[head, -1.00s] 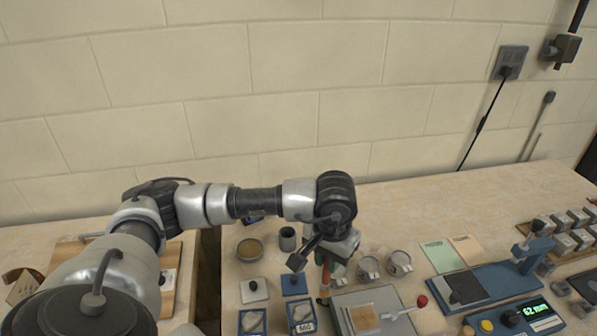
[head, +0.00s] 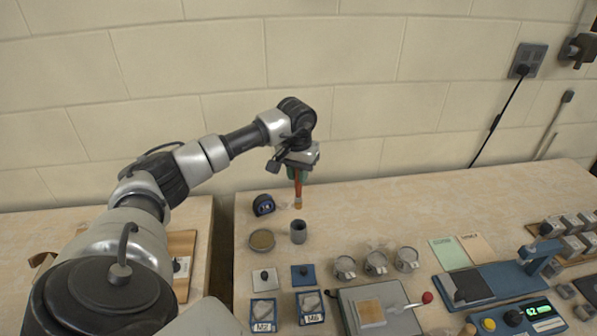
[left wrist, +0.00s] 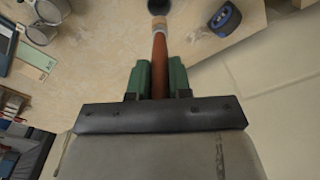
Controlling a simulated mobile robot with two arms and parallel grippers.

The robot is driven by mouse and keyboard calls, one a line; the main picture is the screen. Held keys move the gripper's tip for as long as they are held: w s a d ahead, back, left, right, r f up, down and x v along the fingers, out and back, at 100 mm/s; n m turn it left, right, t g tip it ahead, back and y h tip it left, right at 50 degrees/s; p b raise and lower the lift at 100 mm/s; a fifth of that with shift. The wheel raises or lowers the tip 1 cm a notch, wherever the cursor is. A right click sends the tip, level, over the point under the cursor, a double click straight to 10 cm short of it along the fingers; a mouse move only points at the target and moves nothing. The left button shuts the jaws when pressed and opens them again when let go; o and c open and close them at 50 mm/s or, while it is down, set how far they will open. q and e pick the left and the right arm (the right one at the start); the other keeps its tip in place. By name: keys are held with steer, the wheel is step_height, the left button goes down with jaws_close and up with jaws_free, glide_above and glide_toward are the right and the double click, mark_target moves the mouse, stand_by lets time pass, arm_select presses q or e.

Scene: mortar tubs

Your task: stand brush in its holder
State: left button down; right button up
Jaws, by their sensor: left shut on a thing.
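My left gripper (head: 298,172) is shut on the brush (head: 298,190), a red-brown handle with a pale tip pointing down, held above the back of the table. In the left wrist view the brush (left wrist: 159,55) sits between the green fingers of the gripper (left wrist: 158,78). A small dark grey cylindrical cup (head: 298,232), which looks like the holder, stands upright in front of the brush. In the left wrist view the dark cup (left wrist: 158,6) shows at the top edge, beyond the brush tip. The brush is outside the cup. My right gripper is not in view.
A blue tape measure (head: 263,205) and a round tan-topped dish (head: 262,240) lie left of the cup. Several metal cups (head: 376,262) stand to the right. The back right of the table is clear.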

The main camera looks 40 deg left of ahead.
mark_target(298, 196)
arm_select(q)
steer(key=shift+f+b, duration=1.45)
steer(key=shift+f, duration=1.25)
steer(key=shift+f+b, duration=2.15)
steer(key=shift+f, duration=0.55)
steer(key=c, duration=1)
jaws_free()
steer(key=shift+o, duration=0.2)
steer(key=shift+r, duration=0.1)
steer(key=r, duration=0.3)
steer(key=r+b, duration=0.1)
steer(key=r, duration=0.3)
steer(key=r+b, duration=0.1)
steer(key=r, duration=0.2)
steer(key=shift+s+d+r, duration=0.1)
steer(key=shift+s+r, duration=0.2)
steer(key=shift+s, duration=0.05)
